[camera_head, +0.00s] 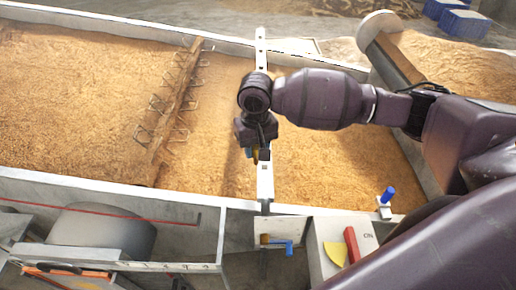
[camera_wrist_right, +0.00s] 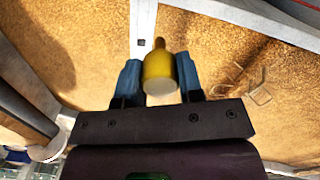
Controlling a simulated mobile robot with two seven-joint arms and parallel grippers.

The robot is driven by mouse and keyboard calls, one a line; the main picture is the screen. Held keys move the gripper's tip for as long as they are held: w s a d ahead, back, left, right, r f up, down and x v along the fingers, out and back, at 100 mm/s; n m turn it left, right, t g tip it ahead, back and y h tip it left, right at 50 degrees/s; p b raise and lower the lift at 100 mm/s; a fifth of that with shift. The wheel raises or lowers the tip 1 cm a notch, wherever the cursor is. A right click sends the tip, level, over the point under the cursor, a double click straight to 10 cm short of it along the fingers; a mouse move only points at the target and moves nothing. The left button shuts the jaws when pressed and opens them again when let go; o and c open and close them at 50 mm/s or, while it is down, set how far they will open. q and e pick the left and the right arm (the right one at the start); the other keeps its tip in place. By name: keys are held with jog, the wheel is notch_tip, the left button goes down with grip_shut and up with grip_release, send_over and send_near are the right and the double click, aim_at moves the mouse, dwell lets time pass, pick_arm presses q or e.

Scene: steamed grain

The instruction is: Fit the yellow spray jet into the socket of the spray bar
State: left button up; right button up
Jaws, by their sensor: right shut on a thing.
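My right gripper (camera_head: 258,152) is over the white spray bar (camera_head: 265,185), above the grain bed. In the right wrist view, its two blue fingers (camera_wrist_right: 159,74) are shut on the yellow spray jet (camera_wrist_right: 158,68). The jet's pale round end faces the wrist camera and its narrow end points away, towards the bar (camera_wrist_right: 143,22). A small dark square, perhaps the socket (camera_wrist_right: 140,43), shows on the bar just left of the jet's tip. The jet looks apart from it, but the gap is unclear. In the head view my gripper mostly hides the jet. My left gripper is not in view.
A wooden rake with wire loops (camera_head: 172,100) lies across the grain to the left. A blue-topped fitting (camera_head: 388,195) and a scraper with a red handle (camera_head: 351,243) are at the front right. The trough's front rim (camera_head: 110,187) runs below the grain.

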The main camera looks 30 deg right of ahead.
jog(key=shift+s+a+r+n, duration=0.15)
jog(key=shift+s+a+r, duration=0.05)
jog(key=shift+s+r, duration=0.2)
jog(key=shift+s+a+r+n, duration=0.15)
jog(key=shift+s+r, duration=0.1)
jog(key=shift+r, duration=0.25)
jog(key=w+d+f+m, duration=0.2)
jog(key=w+d+f, duration=0.1)
jog(key=f, duration=0.4)
jog(key=w+d+f+m, duration=0.2)
jog(key=w+d+f, duration=0.2)
jog(key=w+f, duration=0.1)
jog(key=shift+w+d+f+m+p, duration=0.15)
jog(key=shift+w+f+m+p, duration=0.25)
jog(key=shift+f, duration=0.45)
jog(key=shift+s+f, duration=0.15)
jog(key=shift+f, duration=0.05)
notch_tip(320, 180, down, 4)
jog(key=b, duration=0.2)
jog(key=shift+b, duration=0.35)
